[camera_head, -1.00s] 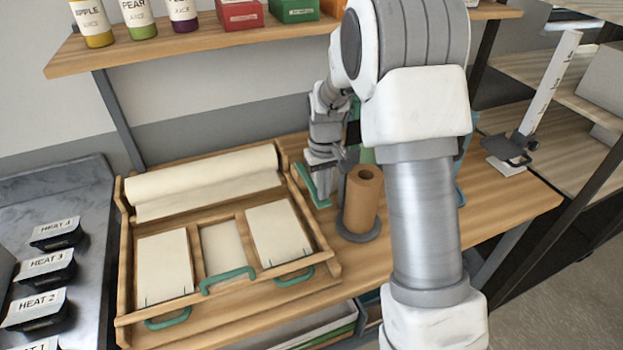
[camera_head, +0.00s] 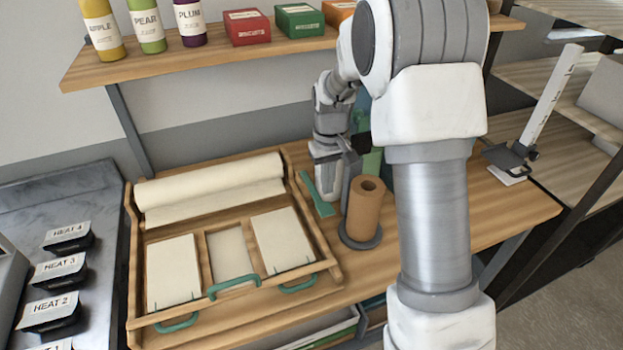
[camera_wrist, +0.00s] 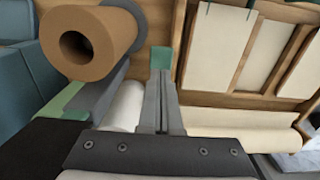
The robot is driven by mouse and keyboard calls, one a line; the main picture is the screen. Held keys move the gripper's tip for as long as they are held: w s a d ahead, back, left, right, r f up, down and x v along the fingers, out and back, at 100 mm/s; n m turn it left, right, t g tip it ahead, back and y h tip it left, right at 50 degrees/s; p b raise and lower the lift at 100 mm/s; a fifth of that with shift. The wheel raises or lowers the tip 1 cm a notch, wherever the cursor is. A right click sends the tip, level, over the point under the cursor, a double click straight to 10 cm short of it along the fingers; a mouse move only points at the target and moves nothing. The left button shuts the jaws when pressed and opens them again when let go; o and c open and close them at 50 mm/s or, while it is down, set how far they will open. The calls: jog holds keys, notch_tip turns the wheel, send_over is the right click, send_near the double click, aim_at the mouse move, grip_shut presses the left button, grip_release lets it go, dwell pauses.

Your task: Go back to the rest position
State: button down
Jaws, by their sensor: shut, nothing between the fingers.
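My gripper (camera_wrist: 160,90) is shut and empty in the wrist view, its fingers together. In the head view my arm comes down over the table (camera_head: 500,240), and the gripper's fingertips are hidden behind my own arm and wrist, near the brown paper roll. A flat green tool (camera_head: 317,196) lies on the table below my wrist, left of the roll. Its green end also shows just beyond my fingertips in the wrist view (camera_wrist: 161,55). I cannot tell from these frames how high the fingers are above it.
A brown paper roll (camera_head: 364,208) stands upright beside my wrist. A wooden tray (camera_head: 330,262) with paper sheets and a white roll is to the left. A shelf (camera_head: 230,52) with bottles and boxes is above. Black HEAT containers (camera_head: 50,311) stand at far left.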

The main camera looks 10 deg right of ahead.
jog(key=s+r+m+t, duration=0.1)
jog(key=s+r+t, duration=0.2)
jog(key=s+r, duration=1.05)
jog(key=s+r+m+t, duration=0.1)
jog(key=s+r, duration=0.4)
jog(key=s, duration=0.8)
jog(key=shift+r+t, duration=0.15)
jog(key=shift+t, duration=0.65)
